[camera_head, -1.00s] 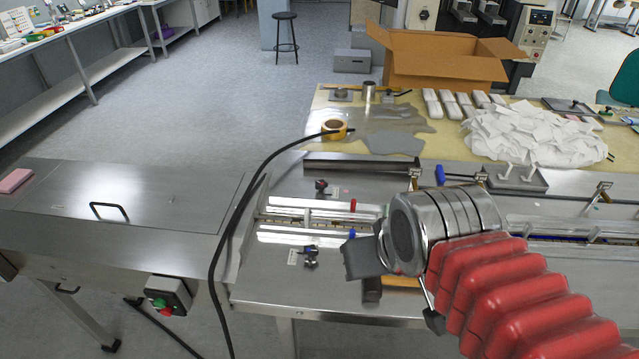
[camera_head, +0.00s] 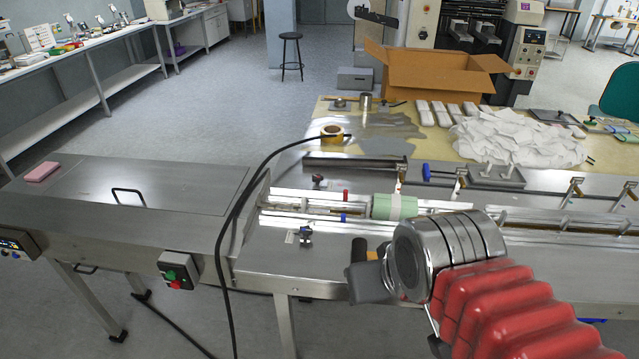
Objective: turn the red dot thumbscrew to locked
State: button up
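Two small dark thumbscrew fittings sit on the steel machine deck (camera_head: 262,262). The far thumbscrew (camera_head: 318,182) stands behind the clear guide rails, with a red peg (camera_head: 346,195) nearby. The near thumbscrew (camera_head: 305,237) looks bluish-black and stands in front of the rails, with a blue peg (camera_head: 343,217) nearby. A red dot is too small to make out on either, and so is their setting. My gripper (camera_head: 368,281) is a dark grey shape at the end of my arm, right of and below the near thumbscrew and apart from both.
A green roll (camera_head: 393,207) lies in the rail channel beyond my wrist. A black cable (camera_head: 232,215) hangs across the left of the deck.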

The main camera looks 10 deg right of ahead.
aim_at(317, 178)
jog(key=k, duration=0.2)
jog(key=u, duration=0.4)
jog(key=i, duration=1.1)
jog(key=z, duration=0.25)
